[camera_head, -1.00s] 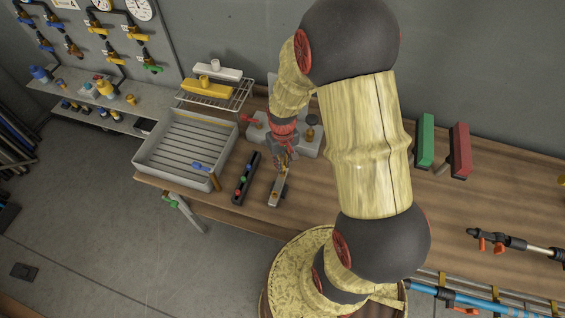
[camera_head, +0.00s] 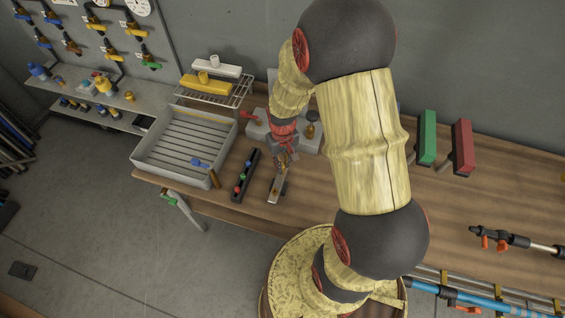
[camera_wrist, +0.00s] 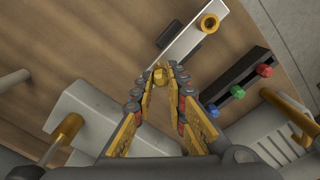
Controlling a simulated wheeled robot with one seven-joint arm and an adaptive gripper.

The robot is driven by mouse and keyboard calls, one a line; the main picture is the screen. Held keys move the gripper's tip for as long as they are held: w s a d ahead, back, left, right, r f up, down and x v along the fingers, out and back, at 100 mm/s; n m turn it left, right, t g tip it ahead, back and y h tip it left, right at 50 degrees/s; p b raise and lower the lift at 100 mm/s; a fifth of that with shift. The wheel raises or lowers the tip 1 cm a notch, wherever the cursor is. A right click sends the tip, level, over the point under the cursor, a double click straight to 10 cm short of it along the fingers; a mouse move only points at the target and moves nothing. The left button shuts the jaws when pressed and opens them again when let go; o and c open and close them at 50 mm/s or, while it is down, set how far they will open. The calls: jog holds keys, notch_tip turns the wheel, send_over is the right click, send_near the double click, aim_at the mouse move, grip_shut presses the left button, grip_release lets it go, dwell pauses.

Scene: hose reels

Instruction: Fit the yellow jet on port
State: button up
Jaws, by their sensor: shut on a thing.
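A small yellow jet (camera_wrist: 160,74) is pinched between the fingertips of my gripper (camera_wrist: 158,68) in the wrist view. In the head view my gripper (camera_head: 283,163) is over the far end of a pale bar (camera_head: 276,189), and the jet is too small to make out. The pale bar (camera_wrist: 190,42) carries a brass ring-shaped port (camera_wrist: 209,22) at its near end, which stands clear of the jet. The jet appears over or beside the bar's other end; I cannot tell whether they touch.
A grey ribbed tray (camera_head: 180,150) stands left. A grey block (camera_wrist: 92,122) with brass fittings is close behind my gripper. Bench to the right is mostly clear.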

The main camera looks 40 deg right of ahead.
jog(key=o, duration=0.8)
jog(key=shift+o, duration=0.3)
notch_tip(320, 180, up, 12)
jog(key=shift+f, duration=0.1)
dwell(0.5)
